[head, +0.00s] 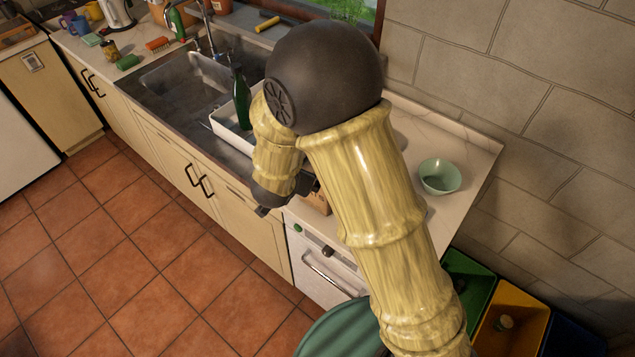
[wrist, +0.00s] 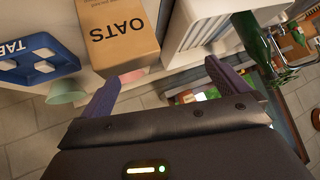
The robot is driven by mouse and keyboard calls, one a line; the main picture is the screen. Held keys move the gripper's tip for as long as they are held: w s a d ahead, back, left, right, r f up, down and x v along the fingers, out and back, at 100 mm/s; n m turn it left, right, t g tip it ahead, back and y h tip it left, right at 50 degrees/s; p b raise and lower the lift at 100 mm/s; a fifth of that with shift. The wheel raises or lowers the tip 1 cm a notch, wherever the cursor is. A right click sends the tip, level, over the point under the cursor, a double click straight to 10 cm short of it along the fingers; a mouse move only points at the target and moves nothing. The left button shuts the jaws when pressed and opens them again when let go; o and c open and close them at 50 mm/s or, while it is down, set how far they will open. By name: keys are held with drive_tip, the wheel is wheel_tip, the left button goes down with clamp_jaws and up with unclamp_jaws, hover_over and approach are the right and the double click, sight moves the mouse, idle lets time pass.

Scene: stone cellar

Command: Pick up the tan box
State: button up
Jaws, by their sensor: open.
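The tan box (wrist: 118,38), marked OATS, stands on the counter in the wrist view, ahead of my fingers and left of their middle. In the head view only a small part of the tan box (head: 318,202) shows behind my arm. My gripper (wrist: 161,87) is open, with nothing between its fingers. The box lies beyond the fingertips, apart from them as far as I can see. In the head view my gripper (head: 287,198) is at the counter's front edge, largely hidden by my arm.
A white rack (head: 230,132) with a green bottle (head: 241,98) stands left of the box by the sink. A blue item (wrist: 40,55) is close to the box in the wrist view. A green bowl (head: 440,176) sits at right on the counter (head: 470,145).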

drive_tip(key=s+a+f+m+t+h+p, duration=0.1)
drive_tip(key=s+a+f+m+h, duration=0.1)
drive_tip(key=s+h, duration=0.4)
drive_tip(key=shift+s+a+f+t, duration=0.3)
drive_tip(key=shift+s+a, duration=0.3)
drive_tip(key=shift+s, duration=0.6)
drive_tip(key=p+x, duration=0.4)
drive_tip(key=x, duration=0.8)
drive_tip(key=shift+d, duration=0.15)
